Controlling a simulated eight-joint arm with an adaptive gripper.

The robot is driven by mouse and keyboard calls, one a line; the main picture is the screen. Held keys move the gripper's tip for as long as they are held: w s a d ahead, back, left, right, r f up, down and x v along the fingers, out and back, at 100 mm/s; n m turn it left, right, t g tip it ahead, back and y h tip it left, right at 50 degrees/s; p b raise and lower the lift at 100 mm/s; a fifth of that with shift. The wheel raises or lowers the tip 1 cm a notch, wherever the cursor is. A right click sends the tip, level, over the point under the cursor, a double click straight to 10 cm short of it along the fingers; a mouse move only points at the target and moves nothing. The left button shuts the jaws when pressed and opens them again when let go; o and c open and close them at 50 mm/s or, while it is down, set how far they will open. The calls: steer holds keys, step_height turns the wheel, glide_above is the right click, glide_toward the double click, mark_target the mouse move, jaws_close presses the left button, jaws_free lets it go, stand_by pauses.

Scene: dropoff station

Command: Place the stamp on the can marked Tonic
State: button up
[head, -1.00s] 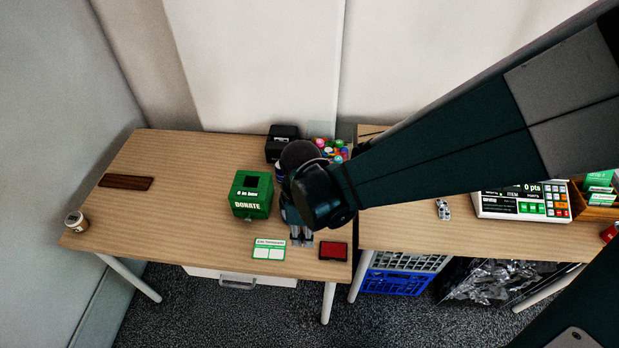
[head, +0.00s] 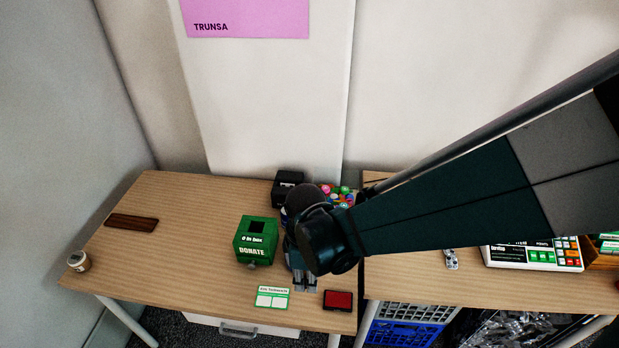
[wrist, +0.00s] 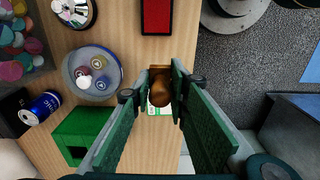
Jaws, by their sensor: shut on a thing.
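In the wrist view, my gripper (wrist: 160,88) is shut on the stamp (wrist: 162,101), a brown wooden piece with a rounded knob. In the head view, my gripper (head: 304,284) is low over the table between the white-green card (head: 272,298) and the red ink pad (head: 337,300); the stamp cannot be made out there. The pad (wrist: 157,16) and part of the card show in the wrist view too. A blue can (wrist: 44,106) lies at the left of the wrist view; its lettering is too small to read. I cannot tell which can is marked Tonic.
A green donation box (head: 256,241) stands left of my arm, with a black box (head: 287,188) behind. A round dish (wrist: 92,72) holds several tokens. A small lidded cup (head: 78,262) stands at the left edge. The table's left part is mostly clear.

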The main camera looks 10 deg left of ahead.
steer(key=w+a+r+p, duration=0.2)
steer(key=w+a+r, duration=0.1)
steer(key=w, duration=0.6)
steer(key=w+a+r+p, duration=0.3)
steer(key=w+a, duration=0.1)
steer(key=w, duration=0.6)
steer(key=w+a+r+p, duration=0.2)
steer(key=w+a+p, duration=0.1)
steer(key=w, duration=0.6)
steer(key=shift+w+a+r, duration=0.15)
steer(key=shift+a+r, duration=0.2)
steer(key=shift+r, duration=0.05)
steer(key=shift+f, duration=3.15)
steer(key=shift+f+b, duration=0.3)
steer(key=shift+f, duration=1.55)
steer(key=shift+f, duration=0.2)
steer(key=o, duration=0.9)
